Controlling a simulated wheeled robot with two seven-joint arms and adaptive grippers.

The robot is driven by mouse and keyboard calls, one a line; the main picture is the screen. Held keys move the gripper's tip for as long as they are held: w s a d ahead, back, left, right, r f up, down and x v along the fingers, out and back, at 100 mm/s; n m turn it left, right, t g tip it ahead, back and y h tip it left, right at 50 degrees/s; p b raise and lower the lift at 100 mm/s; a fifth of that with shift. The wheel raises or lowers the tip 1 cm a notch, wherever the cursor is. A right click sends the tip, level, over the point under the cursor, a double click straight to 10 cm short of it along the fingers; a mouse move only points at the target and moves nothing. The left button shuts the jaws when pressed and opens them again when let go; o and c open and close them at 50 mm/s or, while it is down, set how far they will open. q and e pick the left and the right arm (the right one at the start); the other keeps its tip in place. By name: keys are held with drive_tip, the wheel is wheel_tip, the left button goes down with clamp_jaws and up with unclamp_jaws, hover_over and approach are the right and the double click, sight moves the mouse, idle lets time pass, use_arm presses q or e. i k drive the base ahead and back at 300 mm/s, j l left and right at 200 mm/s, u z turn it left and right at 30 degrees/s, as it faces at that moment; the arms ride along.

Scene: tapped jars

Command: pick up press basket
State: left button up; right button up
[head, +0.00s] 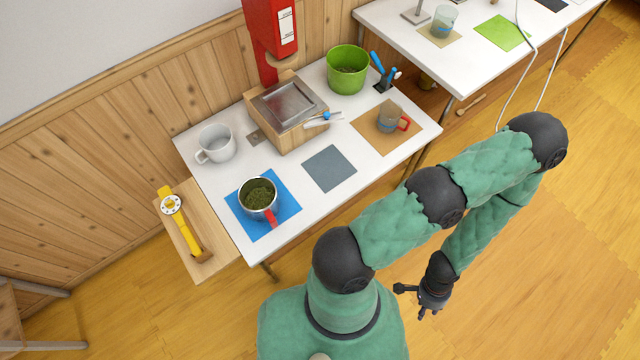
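A steel cup-like basket with a red handle (258,198) stands upright on a blue mat (243,222) at the front left of the white table; it holds green leafy matter. I take it for the press basket, but no label shows. My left gripper is not in view.
A wooden box with a metal tray (289,103), a white mug (215,144), a green bucket (347,70) and a red dispenser (271,35) stand towards the back. A bare grey mat (329,169) lies mid-front. A side shelf (222,246) bears a yellow tool (180,222).

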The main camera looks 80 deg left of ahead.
sight(258, 196)
drive_tip(key=i+u, duration=0.4)
drive_tip(key=i+l+u, duration=0.2)
drive_tip(key=u, duration=0.2)
drive_tip(key=i+l+u, duration=0.4)
drive_tip(key=j+u, duration=0.1)
drive_tip(key=u, duration=2.85)
